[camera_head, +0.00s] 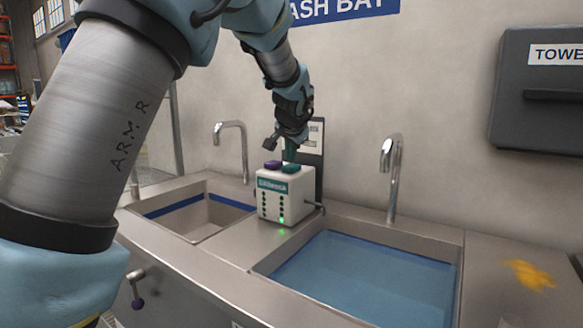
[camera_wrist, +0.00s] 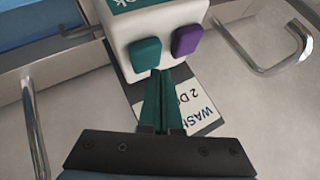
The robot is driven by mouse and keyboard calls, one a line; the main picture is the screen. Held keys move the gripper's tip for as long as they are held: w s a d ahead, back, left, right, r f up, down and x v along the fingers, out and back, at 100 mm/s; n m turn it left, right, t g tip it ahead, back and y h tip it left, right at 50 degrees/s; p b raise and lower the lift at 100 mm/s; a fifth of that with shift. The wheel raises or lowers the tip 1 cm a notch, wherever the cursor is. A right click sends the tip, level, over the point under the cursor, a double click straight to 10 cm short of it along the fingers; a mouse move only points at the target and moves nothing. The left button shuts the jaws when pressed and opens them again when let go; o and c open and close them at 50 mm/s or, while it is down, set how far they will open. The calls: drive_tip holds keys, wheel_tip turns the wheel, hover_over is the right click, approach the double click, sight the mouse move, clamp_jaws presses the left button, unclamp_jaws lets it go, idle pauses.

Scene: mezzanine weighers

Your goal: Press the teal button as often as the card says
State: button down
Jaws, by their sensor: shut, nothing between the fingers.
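A white dispenser box (camera_head: 285,203) with a teal label stands between two sinks. On its top are a teal button (camera_head: 291,169) and a purple button (camera_head: 272,165); the wrist view shows the teal button (camera_wrist: 145,52) beside the purple button (camera_wrist: 187,40). My gripper (camera_head: 290,158) points down over the teal button. In the wrist view its teal fingers (camera_wrist: 161,74) are together and empty, tips at the teal button's edge; I cannot tell whether they touch it. The card (camera_wrist: 205,112) behind the box reads "WASH" and "2 DO", the rest hidden by my fingers.
A green light (camera_head: 281,220) glows low on the box front, below several dark dots. The left sink (camera_head: 205,215) looks empty; the right sink (camera_head: 370,275) holds blue liquid. Faucets (camera_head: 391,175) stand behind. A towel box (camera_head: 540,110) hangs on the wall.

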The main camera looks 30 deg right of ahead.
sight(291, 166)
drive_tip(key=shift+f, duration=0.25)
drive_tip(key=shift+f+b, duration=0.6)
drive_tip(key=shift+b, duration=0.05)
idle(0.6)
drive_tip(key=shift+r, duration=0.1)
idle(0.3)
drive_tip(key=shift+r+p, duration=0.7)
drive_tip(key=shift+r, duration=0.2)
drive_tip(key=shift+r, duration=0.15)
wheel_tip(291, 166, up, 5)
drive_tip(key=p, duration=0.3)
drive_tip(key=shift+p, duration=0.3)
